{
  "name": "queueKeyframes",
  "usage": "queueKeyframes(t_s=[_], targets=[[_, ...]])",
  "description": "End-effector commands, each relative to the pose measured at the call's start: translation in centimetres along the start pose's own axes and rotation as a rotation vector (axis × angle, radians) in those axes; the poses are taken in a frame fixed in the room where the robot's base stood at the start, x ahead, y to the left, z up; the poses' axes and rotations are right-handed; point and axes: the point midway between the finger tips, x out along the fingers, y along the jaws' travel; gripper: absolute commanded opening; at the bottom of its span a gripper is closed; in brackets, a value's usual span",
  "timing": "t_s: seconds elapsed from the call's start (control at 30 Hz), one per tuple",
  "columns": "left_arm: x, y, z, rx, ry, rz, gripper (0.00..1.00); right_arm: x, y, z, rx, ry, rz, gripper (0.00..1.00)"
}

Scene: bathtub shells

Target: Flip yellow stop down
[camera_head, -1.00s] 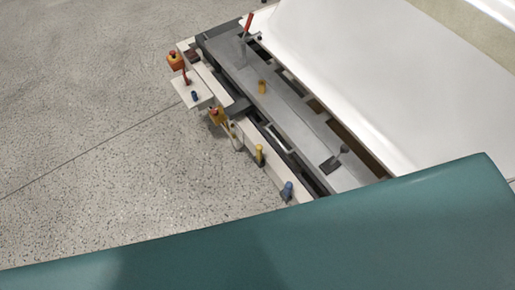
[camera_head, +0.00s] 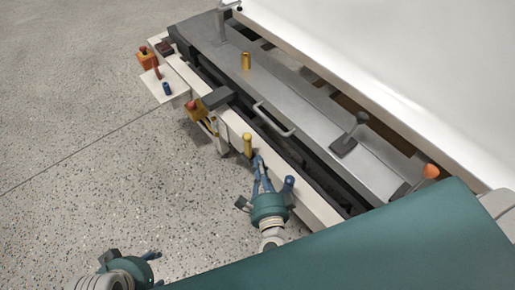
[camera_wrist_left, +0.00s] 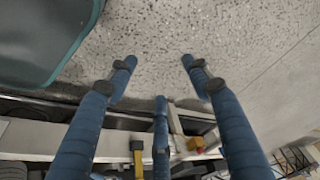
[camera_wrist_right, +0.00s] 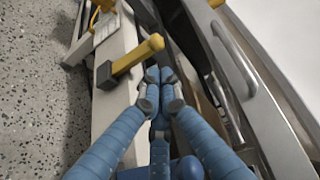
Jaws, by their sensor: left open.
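The yellow stop (camera_head: 247,143) stands upright on the white rail at the near side of the machine in the head view. In the right wrist view the yellow stop (camera_wrist_right: 137,56) sticks out of a dark block, just ahead and left of the fingertips. My right gripper (camera_head: 257,157) has its blue fingers together beside the stop; they look shut and empty in the right wrist view (camera_wrist_right: 160,74). A small gap seems to remain, but contact is hard to tell. My left gripper (camera_head: 150,267) is open and empty, low over the floor; its spread fingers fill the left wrist view (camera_wrist_left: 158,63).
A blue knob (camera_head: 288,183) stands on the rail close to my right gripper. A metal handle (camera_head: 275,122), a black lever (camera_head: 345,140) and red-orange button boxes (camera_head: 194,107) are nearby. The speckled floor at left is clear.

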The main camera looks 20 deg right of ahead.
Motion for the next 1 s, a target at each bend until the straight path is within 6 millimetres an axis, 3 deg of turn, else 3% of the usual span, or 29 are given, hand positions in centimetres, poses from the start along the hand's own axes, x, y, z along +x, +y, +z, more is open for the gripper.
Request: queueKeyframes(t_s=[0.57, 1.0], targets=[[-0.8, 0.0, 0.2, -0.001, 0.008, -0.001, 0.5, 0.6, -0.6, -0.7, 0.064, 0.031, -0.027, 0.0], [0.1, 0.0, 0.2, 0.0, 0.018, -0.001, 0.5, 7.8, -0.7, -0.8, 0.063, 0.03, -0.027, 0.0]])
